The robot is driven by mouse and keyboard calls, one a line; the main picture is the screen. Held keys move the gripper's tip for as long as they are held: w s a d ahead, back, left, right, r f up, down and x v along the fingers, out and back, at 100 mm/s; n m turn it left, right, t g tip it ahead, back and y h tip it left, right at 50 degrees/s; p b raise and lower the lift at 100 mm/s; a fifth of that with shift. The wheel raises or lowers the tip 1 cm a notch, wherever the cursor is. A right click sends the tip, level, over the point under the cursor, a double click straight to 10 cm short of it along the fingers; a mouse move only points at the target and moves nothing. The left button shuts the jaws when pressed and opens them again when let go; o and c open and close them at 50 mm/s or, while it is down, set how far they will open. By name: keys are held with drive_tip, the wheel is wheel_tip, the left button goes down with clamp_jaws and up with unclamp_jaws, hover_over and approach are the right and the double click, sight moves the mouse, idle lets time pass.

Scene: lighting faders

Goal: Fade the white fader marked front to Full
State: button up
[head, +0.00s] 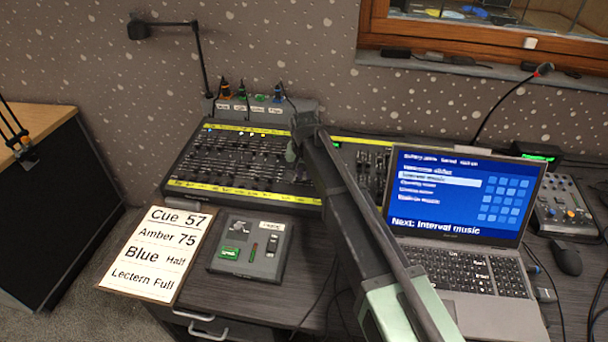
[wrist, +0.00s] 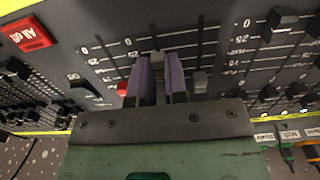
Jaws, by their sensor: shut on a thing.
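In the wrist view my gripper (wrist: 160,85) is shut on a pale fader cap (wrist: 157,57), which shows only in part between the two purple-grey fingers. It looks like the white fader; I cannot read a "front" mark. It stands on a slotted, numbered scale with 0 at the picture's top and 25 below it. A red fader cap (wrist: 121,89) is to its left and a grey one (wrist: 200,83) to its right. In the head view my gripper (head: 294,150) is over the lighting desk (head: 240,155), and my arm hides part of the faders.
A red "All on" button (wrist: 28,34) and a dark fader cap (wrist: 282,20) are nearby in the wrist view. In the head view a laptop (head: 455,230), a small control box (head: 250,245) and a cue card (head: 157,250) lie in front of the desk.

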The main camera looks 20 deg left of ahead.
drive_tip(key=shift+w+a+r, duration=0.1)
drive_tip(key=shift+w+a, duration=0.05)
drive_tip(key=shift+w, duration=0.75)
drive_tip(key=shift+w+a+r, duration=0.1)
drive_tip(key=shift+w, duration=0.75)
drive_tip(key=o, duration=0.4)
drive_tip(key=shift+r+p, duration=1.25)
drive_tip(key=shift+p, duration=0.15)
wheel_tip(320, 180, up, 11)
drive_tip(key=s+p, duration=0.1)
drive_tip(key=p, duration=0.9)
drive_tip(key=shift+f+p, duration=0.15)
drive_tip(key=shift+p, duration=0.2)
drive_tip(key=shift+d, duration=0.1)
